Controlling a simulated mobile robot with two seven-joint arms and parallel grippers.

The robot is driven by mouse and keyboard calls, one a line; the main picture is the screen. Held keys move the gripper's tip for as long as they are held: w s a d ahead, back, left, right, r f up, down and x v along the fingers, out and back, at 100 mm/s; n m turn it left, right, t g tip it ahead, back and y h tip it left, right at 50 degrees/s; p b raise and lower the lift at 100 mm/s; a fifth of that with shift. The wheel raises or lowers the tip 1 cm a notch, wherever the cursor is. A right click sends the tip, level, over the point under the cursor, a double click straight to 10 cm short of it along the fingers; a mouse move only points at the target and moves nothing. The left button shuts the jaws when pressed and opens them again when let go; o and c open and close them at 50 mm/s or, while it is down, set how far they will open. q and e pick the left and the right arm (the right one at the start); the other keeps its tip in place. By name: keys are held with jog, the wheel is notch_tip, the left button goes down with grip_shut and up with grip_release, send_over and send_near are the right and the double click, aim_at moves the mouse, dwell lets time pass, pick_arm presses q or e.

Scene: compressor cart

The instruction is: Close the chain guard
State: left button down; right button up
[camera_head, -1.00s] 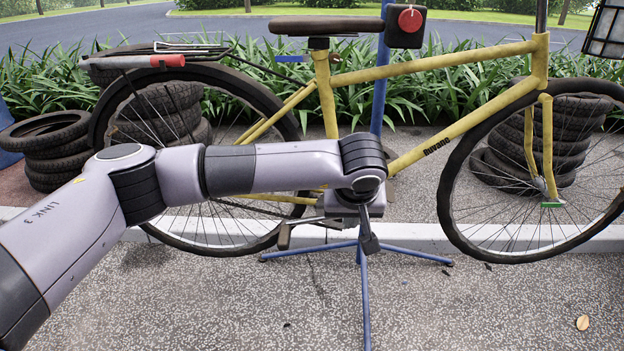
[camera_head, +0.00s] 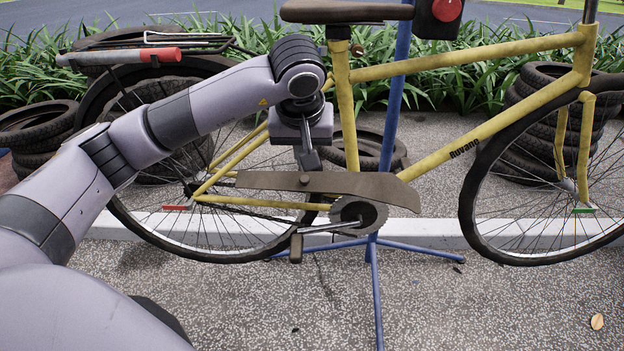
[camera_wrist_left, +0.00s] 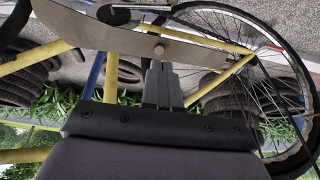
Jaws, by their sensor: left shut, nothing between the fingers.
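My left gripper (camera_head: 310,165) points down at the guard's upper edge near the knob. Its fingers (camera_wrist_left: 157,68) are together and empty; I cannot tell whether they touch the guard. My right gripper is out of view.
The bicycle frame (camera_head: 470,90) hangs on a blue stand (camera_head: 391,120) with spread legs. A crank and pedal (camera_head: 296,248) sit below the guard. The rear wheel (camera_head: 190,245) is behind my arm. Tyre stacks stand behind. The paving in front is open.

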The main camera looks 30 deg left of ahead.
aim_at(306, 195)
pick_arm(q)
jog(key=b+x, duration=0.3)
jog(key=x, duration=0.9)
jog(key=shift+a+f, duration=0.1)
jog(key=shift+f, duration=0.35)
jog(key=shift+w+f, duration=0.1)
jog(key=shift+f, duration=0.2)
jog(key=shift+w+a+f, duration=0.1)
jog(key=shift+a+f, duration=0.05)
jog(key=shift+f, duration=0.05)
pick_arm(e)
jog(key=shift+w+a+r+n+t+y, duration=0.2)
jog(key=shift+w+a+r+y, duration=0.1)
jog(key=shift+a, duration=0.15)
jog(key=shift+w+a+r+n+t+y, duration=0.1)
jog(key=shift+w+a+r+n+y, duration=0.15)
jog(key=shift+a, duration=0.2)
